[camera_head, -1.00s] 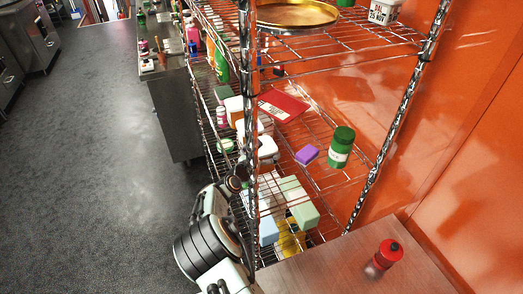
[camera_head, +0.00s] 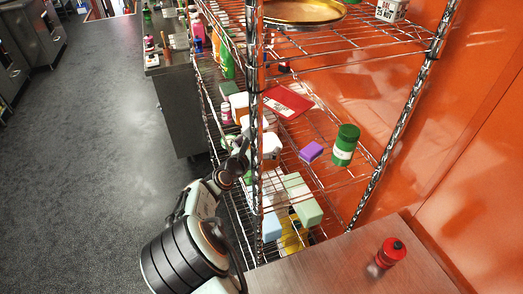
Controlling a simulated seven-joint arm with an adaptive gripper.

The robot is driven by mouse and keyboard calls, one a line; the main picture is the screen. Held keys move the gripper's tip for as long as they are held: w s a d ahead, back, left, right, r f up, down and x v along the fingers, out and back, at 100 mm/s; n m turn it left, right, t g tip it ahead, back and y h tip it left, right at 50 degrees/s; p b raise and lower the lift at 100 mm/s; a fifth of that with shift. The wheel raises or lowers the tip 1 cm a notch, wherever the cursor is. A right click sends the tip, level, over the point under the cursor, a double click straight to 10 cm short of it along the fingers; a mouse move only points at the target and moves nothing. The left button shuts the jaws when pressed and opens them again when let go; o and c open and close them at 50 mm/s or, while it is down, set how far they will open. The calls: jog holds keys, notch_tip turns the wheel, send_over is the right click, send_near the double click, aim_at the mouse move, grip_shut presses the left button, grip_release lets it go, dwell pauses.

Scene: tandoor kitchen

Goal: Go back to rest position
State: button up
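My arm rises from the bottom of the head view, with a thick black-ringed joint and grey-white links. Its far end, with my gripper (camera_head: 241,160), reaches up to the left edge of the wire shelf (camera_head: 330,185), close to the chrome corner post. The gripper is small and dark here, and its fingers cannot be made out. I cannot tell whether it is open or shut, or whether it holds or touches anything. White containers (camera_head: 270,150) stand on the shelf just right of it, partly behind the post.
The shelf also holds a green jar (camera_head: 344,145), a purple sponge-like block (camera_head: 311,152) and a red packet (camera_head: 287,102). Pale boxes (camera_head: 303,205) sit lower down. The floor (camera_head: 100,130) at left is clear.

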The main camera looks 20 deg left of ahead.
notch_tip(320, 180, up, 3)
jog(key=shift+f, duration=0.1)
jog(key=shift+a, duration=0.1)
dwell(0.4)
